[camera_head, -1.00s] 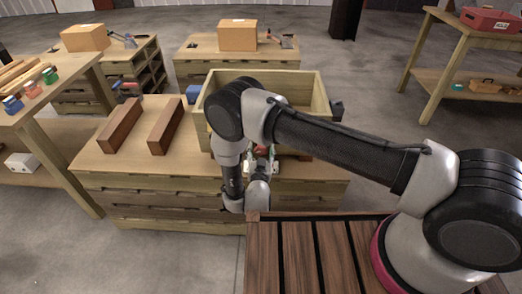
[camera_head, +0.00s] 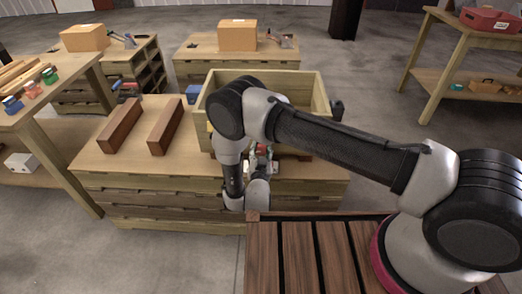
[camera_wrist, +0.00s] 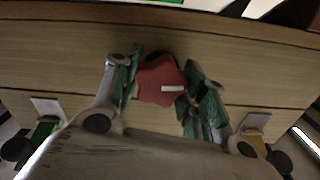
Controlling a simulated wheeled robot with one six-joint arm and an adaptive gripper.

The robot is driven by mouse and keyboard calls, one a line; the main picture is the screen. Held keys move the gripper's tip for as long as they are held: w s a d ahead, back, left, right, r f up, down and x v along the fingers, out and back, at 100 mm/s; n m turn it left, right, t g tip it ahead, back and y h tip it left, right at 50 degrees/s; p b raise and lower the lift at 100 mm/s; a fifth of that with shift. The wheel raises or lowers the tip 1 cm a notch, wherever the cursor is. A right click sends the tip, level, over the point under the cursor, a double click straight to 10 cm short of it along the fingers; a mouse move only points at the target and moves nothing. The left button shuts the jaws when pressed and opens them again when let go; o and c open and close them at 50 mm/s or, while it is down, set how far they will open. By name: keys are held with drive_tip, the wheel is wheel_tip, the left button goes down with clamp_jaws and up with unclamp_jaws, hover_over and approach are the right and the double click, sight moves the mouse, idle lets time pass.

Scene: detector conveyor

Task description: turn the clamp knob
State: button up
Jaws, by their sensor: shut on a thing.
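The clamp knob (camera_wrist: 160,80) is red and lobed, with a short white mark on its face. It sits in front of a wooden box side in the wrist view. My gripper (camera_wrist: 161,88) has its two green-padded fingers on either side of the knob, shut on it. In the head view my gripper (camera_head: 260,158) is at the near side of the wooden box, with a bit of red showing between the fingers. My arm hides most of the knob and clamp there.
The open wooden box (camera_head: 305,88) stands on a workbench (camera_head: 115,170) with drawers. Two brown wooden blocks (camera_head: 121,126) lie to its left. A blue object (camera_head: 193,93) is beside the box. A slatted wooden surface (camera_head: 315,262) is in the near foreground.

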drive_tip(key=m, duration=0.3)
drive_tip(key=shift+m, duration=0.4)
drive_tip(key=m, duration=0.4)
drive_tip(key=shift+m, duration=0.3)
drive_tip(key=m, duration=0.4)
drive_tip(key=shift+d+f+m, duration=0.1)
drive_tip(key=shift+m, duration=1.7)
drive_tip(key=shift+s, duration=0.1)
drive_tip(key=o, duration=1)
drive_tip(key=shift+o, duration=0.2)
drive_tip(key=shift+s, duration=0.1)
